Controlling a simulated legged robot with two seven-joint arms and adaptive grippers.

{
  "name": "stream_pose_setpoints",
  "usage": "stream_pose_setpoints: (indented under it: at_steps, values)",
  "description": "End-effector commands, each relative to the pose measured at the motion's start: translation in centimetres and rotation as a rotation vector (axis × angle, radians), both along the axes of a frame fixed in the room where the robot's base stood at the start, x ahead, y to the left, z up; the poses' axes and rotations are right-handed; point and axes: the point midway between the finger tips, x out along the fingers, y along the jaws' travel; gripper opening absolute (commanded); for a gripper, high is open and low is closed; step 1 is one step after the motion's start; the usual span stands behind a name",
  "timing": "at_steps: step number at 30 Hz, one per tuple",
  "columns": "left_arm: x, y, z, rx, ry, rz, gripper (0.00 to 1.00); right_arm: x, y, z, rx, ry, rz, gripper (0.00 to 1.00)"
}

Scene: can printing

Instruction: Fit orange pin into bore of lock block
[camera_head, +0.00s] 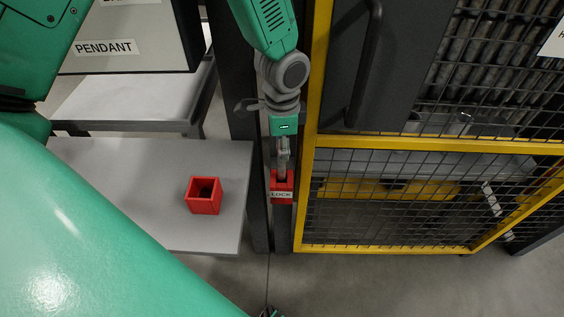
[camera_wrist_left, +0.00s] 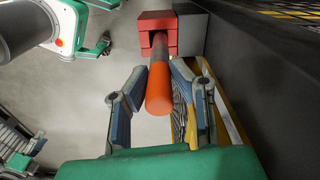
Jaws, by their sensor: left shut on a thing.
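The red lock block (camera_head: 281,188), labelled LOCK, is fixed to a dark post beside the yellow-framed fence door. My left gripper (camera_head: 283,152) is just above it in the head view, shut on the orange pin. In the left wrist view the orange pin (camera_wrist_left: 159,90) lies between the fingers of my left gripper (camera_wrist_left: 150,90). Its darker shaft points at the opening of the lock block (camera_wrist_left: 158,22) and meets or overlaps it in the picture. How deep the tip sits in the bore cannot be told.
A red open-topped box (camera_head: 204,196) stands on the grey table (camera_head: 130,170) at the left. A box labelled PENDANT (camera_head: 128,45) is above the table. The yellow-framed mesh door (camera_head: 400,249) is close on the right of the lock block.

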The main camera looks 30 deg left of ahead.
Motion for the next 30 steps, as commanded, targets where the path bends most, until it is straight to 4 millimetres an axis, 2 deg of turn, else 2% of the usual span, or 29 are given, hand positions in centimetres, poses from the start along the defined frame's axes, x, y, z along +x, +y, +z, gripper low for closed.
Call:
stream_pose_setpoints:
  at_steps: [1,5,12,18,19,21,30]
  values:
    - [-0.4,0.0,-1.3,0.0,0.012,0.0,0.0,0.0,0.0,-0.2,0.0,0.0,0.0,0.4]
    - [-0.2,0.1,-2.2,0.0,0.014,0.001,0.0,0.0,0.0,-0.3,0.0,0.001,0.0,0.4]
    - [0.1,0.9,-5.5,-0.004,0.01,0.001,0.0,-0.1,-0.1,-0.7,-0.001,0.001,-0.001,0.4]
    - [-0.1,0.8,-5.4,-0.005,0.005,0.002,0.0,0.0,0.0,-0.6,0.0,-0.001,0.0,0.4]
    - [-0.1,0.8,-5.3,-0.004,0.003,0.002,0.23,0.0,0.0,-0.6,0.0,0.0,0.0,0.4]
    - [-0.2,0.6,-5.1,-0.001,0.002,0.002,0.4,0.0,0.0,-0.6,0.0,0.001,0.0,0.4]
    - [-0.3,-0.1,-4.9,0.002,0.006,0.001,0.4,0.0,0.0,-0.5,0.0,0.0,0.0,0.4]
